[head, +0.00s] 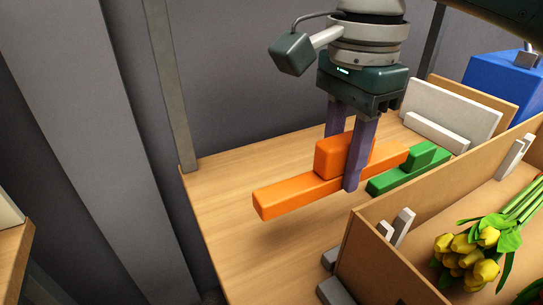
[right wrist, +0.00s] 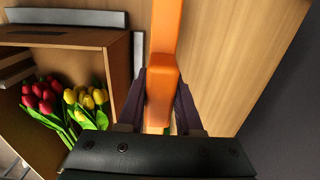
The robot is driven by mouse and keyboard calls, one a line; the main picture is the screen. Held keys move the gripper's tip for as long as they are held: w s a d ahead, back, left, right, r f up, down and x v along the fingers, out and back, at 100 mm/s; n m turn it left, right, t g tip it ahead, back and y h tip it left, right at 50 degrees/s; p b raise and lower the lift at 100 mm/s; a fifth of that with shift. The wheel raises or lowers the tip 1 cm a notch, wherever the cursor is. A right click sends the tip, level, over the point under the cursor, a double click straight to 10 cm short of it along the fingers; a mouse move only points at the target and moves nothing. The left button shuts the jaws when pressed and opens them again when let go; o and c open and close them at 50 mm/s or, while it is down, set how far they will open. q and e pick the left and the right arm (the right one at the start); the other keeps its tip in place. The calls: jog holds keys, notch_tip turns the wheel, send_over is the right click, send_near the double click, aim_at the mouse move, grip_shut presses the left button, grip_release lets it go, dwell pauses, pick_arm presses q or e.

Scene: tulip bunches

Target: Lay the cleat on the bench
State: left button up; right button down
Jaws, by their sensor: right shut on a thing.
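My right gripper (head: 345,160) is shut on an orange cleat (head: 285,197), a long bar with a raised block on top. Its fingers grip the block from both sides. The cleat is roughly level, and a soft shadow below suggests that it hangs just above the wooden bench (head: 225,182). In the right wrist view the orange cleat (right wrist: 164,45) runs up from between the fingers. A green cleat (head: 410,168) of similar shape sits on the bench just right of the gripper. My left gripper is not in view.
A wooden box (head: 395,265) with yellow tulips (head: 468,252) stands at the right; red tulips (right wrist: 40,97) show in the right wrist view. White blocks (head: 445,110) and a blue box (head: 497,85) are behind. The bench's left part is clear. A grey post (head: 170,80) rises at its corner.

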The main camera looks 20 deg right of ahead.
jog(key=b, duration=0.1)
send_over(326, 234)
notch_tip(326, 234, down, 6)
notch_tip(326, 234, down, 4)
jog(key=shift+r+b, duration=0.15)
jog(key=shift+b, duration=0.4)
jog(key=shift+f, duration=0.2)
jog(key=shift+f, duration=0.15)
jog(key=c, duration=0.8)
grip_release()
jog(key=shift+c, duration=0.2)
notch_tip(326, 234, up, 12)
jog(key=p, duration=0.3)
jog(key=shift+r, duration=0.25)
